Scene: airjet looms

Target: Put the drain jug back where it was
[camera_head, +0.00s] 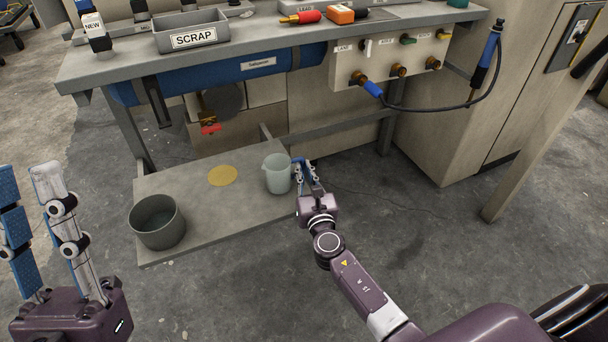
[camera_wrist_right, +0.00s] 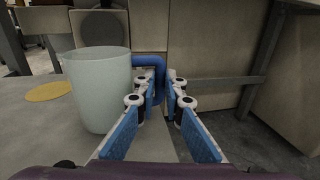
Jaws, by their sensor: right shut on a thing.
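The drain jug (camera_head: 277,175) is a pale translucent jug with a blue handle. It stands upright at the right part of the low grey shelf (camera_head: 200,200) under the bench. My right gripper (camera_head: 307,172) is shut on the jug's blue handle (camera_wrist_right: 158,78), to the right of the jug's body. The jug's body also shows in the right wrist view (camera_wrist_right: 100,92). A flat yellow disc (camera_head: 223,175) marks the shelf to the left of the jug, and the jug is apart from it. My left gripper (camera_head: 28,190) is at the lower left, open and empty.
A dark grey bucket (camera_head: 157,222) stands on the shelf's front left. A brass valve with a red handle (camera_head: 210,129) hangs under the blue tank (camera_head: 240,72), above the shelf. Bench legs and a lower rail (camera_head: 340,128) stand behind and right of the gripper.

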